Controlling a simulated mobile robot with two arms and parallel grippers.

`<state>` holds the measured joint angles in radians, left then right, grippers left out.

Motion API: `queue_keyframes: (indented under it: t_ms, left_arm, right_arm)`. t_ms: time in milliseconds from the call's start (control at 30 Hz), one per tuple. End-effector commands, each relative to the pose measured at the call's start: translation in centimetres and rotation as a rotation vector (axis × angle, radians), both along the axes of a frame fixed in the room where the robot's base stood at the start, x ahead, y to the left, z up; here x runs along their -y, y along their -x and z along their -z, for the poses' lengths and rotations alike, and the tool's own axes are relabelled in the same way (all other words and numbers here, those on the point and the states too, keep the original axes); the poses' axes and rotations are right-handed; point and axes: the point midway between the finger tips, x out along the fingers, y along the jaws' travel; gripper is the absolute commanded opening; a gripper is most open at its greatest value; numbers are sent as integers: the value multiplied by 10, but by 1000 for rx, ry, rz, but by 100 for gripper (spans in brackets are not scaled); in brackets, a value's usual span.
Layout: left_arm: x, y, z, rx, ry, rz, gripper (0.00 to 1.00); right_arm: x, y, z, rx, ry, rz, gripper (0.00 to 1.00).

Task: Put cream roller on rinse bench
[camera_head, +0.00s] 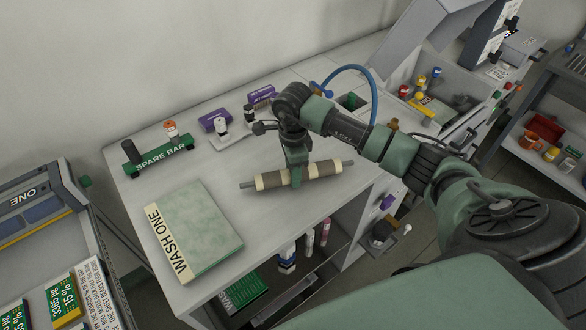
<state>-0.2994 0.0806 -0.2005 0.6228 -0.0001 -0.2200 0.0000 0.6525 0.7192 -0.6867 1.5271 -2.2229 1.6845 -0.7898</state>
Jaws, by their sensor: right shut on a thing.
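The cream roller (271,180) has a grey-brown middle, cream bands and thin grey shaft ends. It lies roughly level over the grey-white bench top (215,177), near its front edge. My right gripper (296,177) comes down from above and is shut on the middle of the roller. I cannot tell whether the roller touches the bench top. No label reading rinse bench shows, so I cannot tell which surface that is. My left gripper is not in view.
A pale green WASH ONE pad (200,229) lies left of the roller. Behind are a green SPARE BAR rack (160,157) and purple boxes (214,121). Shelves below hold bottles (287,257). A cart (45,225) stands at left, another shelf (556,120) at far right.

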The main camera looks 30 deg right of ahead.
Motion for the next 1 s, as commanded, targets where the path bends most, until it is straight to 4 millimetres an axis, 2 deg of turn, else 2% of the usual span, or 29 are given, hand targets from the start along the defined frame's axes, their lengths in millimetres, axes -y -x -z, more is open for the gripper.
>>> queue_keyframes:
  t_ms: [300, 333, 400, 833, 1000]
  left_arm:
    - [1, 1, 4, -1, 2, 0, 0]
    - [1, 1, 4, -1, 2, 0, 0]
    - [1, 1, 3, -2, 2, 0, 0]
    - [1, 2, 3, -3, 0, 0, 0]
    - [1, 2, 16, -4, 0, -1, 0]
  right_arm:
    - [0, 0, 3, 1, 0, 0, 0]
    - [0, 0, 3, 1, 0, 0, 42]
    - [0, 0, 2, 1, -1, 0, 61]
    - [0, -1, -4, 3, 0, 0, 61]
    - [1, -2, -32, 8, 2, 0, 61]
